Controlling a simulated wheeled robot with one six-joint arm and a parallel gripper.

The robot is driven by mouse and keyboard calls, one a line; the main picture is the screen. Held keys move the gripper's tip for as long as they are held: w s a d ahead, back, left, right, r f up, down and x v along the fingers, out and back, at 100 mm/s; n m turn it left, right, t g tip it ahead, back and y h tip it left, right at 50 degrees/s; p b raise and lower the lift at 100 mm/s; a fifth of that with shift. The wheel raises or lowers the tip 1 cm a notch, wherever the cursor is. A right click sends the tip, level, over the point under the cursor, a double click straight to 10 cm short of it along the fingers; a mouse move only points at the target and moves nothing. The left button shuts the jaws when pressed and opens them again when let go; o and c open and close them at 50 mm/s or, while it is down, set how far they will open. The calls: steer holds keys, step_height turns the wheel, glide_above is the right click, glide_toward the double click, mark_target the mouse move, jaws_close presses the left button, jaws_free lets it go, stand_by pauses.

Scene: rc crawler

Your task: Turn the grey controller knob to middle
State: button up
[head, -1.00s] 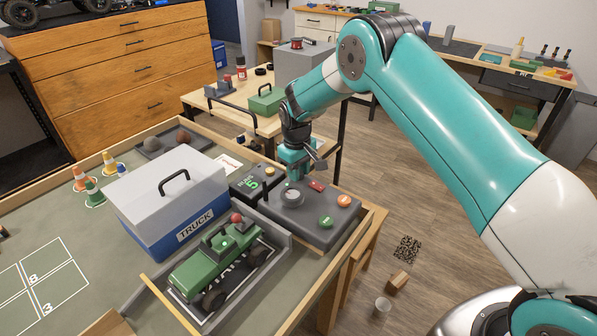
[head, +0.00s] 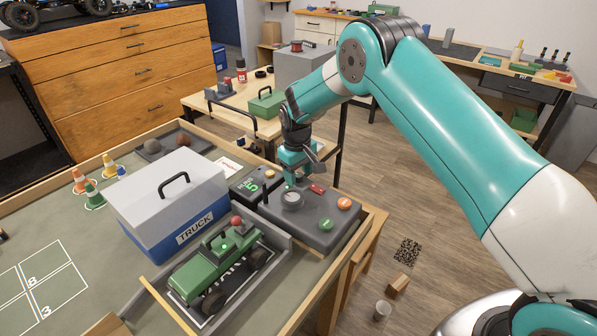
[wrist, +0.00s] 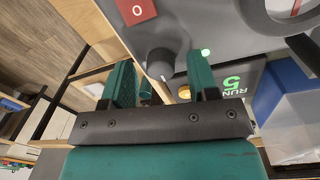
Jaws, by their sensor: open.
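The grey control box (head: 322,232) sits at the right end of the workbench. My gripper (wrist: 162,72) is open above its far edge, pointing down. In the wrist view, the dark grey knob (wrist: 160,63) shows between the two teal fingertips, with a gap on either side. In the head view, my gripper (head: 291,178) covers the spot where the knob stands. The knob's pointer is not clear. A red switch marked O (wrist: 136,10) and a lit green lamp (wrist: 205,53) are near the knob.
A green crawler (head: 215,262) and a TRUCK case (head: 168,208) stand to the left.

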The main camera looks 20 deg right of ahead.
mark_target(297, 175)
step_height(297, 175, up, 17)
steer(key=b, duration=0.1)
steer(key=shift+s+a+r, duration=0.15)
steer(key=shift+a+r, duration=0.05)
steer(key=shift+a, duration=0.1)
steer(key=shift+r, duration=0.1)
steer(key=s+a+r+n+y, duration=0.1)
steer(key=s+r, duration=0.3)
steer(key=s, duration=0.4)
steer(key=s+a+r+y, duration=0.1)
steer(key=s+r, duration=0.3)
steer(key=s, duration=0.5)
steer(key=s+a+n+y, duration=0.1)
steer(key=s+a+y, duration=0.1)
steer(key=s, duration=2)
steer(key=shift+y+p, duration=0.4)
steer(key=shift+p, duration=0.05)
